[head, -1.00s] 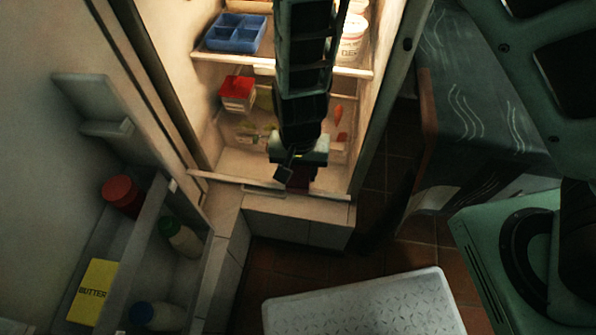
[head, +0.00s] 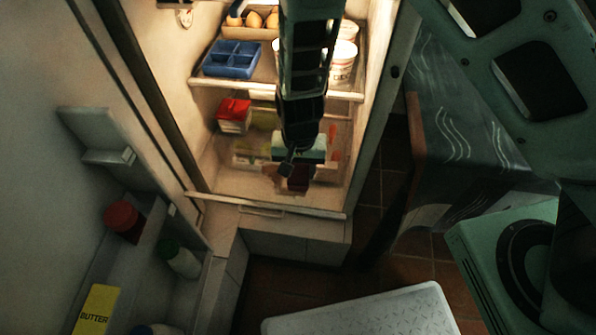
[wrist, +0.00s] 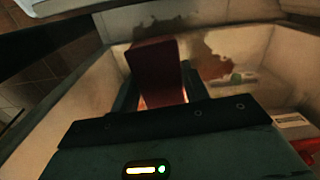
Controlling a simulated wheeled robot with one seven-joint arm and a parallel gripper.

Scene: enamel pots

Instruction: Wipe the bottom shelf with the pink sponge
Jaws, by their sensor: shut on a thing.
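My gripper (head: 297,168) is inside the open fridge, over the front part of the bottom shelf (head: 232,184). It is shut on a dark red block, which I take for the pink sponge (head: 298,181). In the wrist view the sponge (wrist: 155,62) sits between the two fingers of my gripper (wrist: 158,92). A brown stain (wrist: 212,55) lies on the pale shelf beyond the sponge, and part of it shows left of the sponge in the head view (head: 270,172). I cannot tell whether the sponge touches the shelf. My arm hides the middle of the fridge.
A red-lidded box (head: 234,115) stands at the back left of the bottom shelf. The shelf above holds a blue tray (head: 232,58) and white tubs (head: 342,64). The open door (head: 140,255) with jars and butter is at left. A white stool-like top (head: 360,310) stands in front.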

